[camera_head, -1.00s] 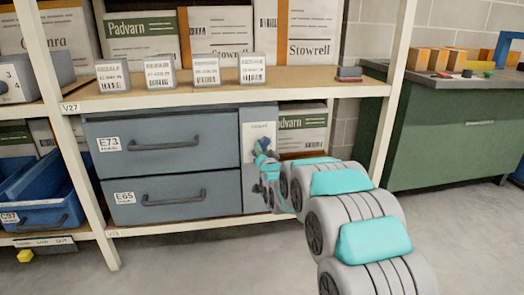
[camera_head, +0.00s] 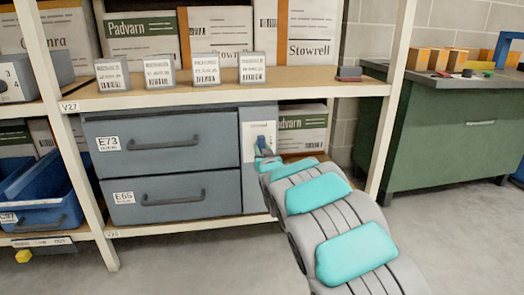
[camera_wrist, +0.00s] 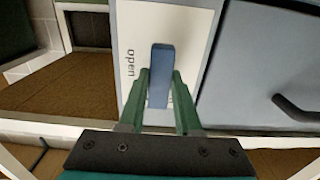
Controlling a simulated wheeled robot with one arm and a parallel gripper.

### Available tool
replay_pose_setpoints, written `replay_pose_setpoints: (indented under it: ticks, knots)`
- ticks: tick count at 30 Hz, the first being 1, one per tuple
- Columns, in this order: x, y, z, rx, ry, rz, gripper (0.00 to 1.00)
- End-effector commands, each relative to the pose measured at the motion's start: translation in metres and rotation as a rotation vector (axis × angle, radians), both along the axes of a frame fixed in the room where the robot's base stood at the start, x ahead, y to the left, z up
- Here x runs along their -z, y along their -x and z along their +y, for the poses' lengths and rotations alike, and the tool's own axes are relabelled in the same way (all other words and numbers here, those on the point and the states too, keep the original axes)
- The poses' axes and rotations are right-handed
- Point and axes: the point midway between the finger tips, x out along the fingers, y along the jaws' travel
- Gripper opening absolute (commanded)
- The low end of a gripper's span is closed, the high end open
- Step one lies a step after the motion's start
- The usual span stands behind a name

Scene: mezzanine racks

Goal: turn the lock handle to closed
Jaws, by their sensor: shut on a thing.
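The lock handle is a blue bar (camera_wrist: 161,75) on a white plate (camera_wrist: 128,18) marked "open", seen in the wrist view. In the head view the handle (camera_head: 262,142) stands on the plate (camera_head: 259,127) on the grey panel right of the drawers. My gripper (camera_wrist: 160,90) has its two green fingers shut on the handle, one on each side. In the head view my gripper (camera_head: 266,160) reaches the panel from the lower right. Part of the plate is hidden behind the handle and fingers.
Two grey drawers, E73 (camera_head: 165,137) and E65 (camera_head: 170,195), are left of the panel. Several small labelled boxes (camera_head: 158,72) stand on the shelf above. A Padvarn box (camera_head: 302,122) is right of the panel. A green cabinet (camera_head: 455,140) stands at the right.

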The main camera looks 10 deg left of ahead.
Motion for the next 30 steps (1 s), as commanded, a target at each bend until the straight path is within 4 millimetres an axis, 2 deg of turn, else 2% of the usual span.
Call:
replay_pose_setpoints:
  ticks: [14,15,22,30]
  knots:
    - [0.0008,0.0001,-0.0002,0.0,0.013,-0.002,0.0]
    - [0.0007,0.0001,-0.0002,0.0,0.013,-0.002,0.37]
    - [0.0003,0.0001,-0.0001,0.0,0.012,-0.002,0.62]
    - [0.0,0.0005,-0.0001,0.0,0.012,-0.002,0.62]
